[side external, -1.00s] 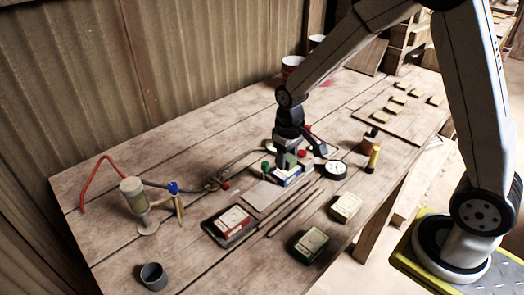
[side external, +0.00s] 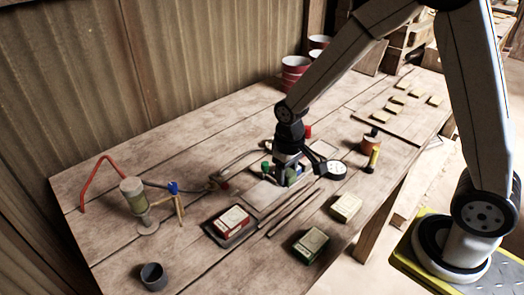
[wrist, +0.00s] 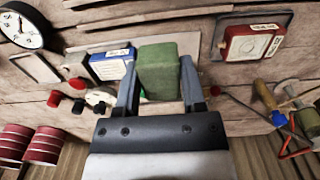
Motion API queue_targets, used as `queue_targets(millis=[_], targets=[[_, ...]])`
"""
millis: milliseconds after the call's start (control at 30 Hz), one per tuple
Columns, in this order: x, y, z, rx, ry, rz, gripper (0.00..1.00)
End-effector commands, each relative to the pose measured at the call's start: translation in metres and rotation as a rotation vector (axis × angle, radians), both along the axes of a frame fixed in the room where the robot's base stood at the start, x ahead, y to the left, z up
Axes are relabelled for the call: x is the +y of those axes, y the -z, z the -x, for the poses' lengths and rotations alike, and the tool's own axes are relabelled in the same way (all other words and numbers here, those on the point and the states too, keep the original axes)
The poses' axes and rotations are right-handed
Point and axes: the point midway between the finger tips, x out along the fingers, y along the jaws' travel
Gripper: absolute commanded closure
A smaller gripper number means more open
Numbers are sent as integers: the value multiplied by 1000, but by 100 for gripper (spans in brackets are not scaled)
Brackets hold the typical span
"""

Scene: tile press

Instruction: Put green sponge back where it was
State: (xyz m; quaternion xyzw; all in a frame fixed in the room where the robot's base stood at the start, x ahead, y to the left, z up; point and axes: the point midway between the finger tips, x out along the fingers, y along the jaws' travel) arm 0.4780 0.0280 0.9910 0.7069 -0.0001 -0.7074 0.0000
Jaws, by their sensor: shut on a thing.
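The green sponge (wrist: 158,70) is held between the two fingers of my gripper (wrist: 158,88) in the wrist view. My gripper is shut on it. In the side view my gripper (side external: 288,168) is low over the press area near the middle of the table, and the sponge is mostly hidden there. A blue and white box (wrist: 112,65) sits just left of the sponge in the wrist view. I cannot tell whether the sponge touches the surface below.
A red box (side external: 233,219) lies on a dark tray. A green box (side external: 311,243), a cream box (side external: 346,206) and a round dial (side external: 336,167) lie nearby. Red cups (side external: 294,66) stand at the back.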

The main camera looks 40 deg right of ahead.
Motion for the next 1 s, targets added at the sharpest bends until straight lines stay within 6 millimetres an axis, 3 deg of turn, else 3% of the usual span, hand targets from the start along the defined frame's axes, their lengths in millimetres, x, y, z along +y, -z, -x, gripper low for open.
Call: queue_targets(millis=[233,467,800,1000], targets=[[19,10,20,-1,-1,0,95],[19,15,20,1,1,0,95],[18,47,20,2,0,0,95],[18,55,20,-1,0,0,95]])
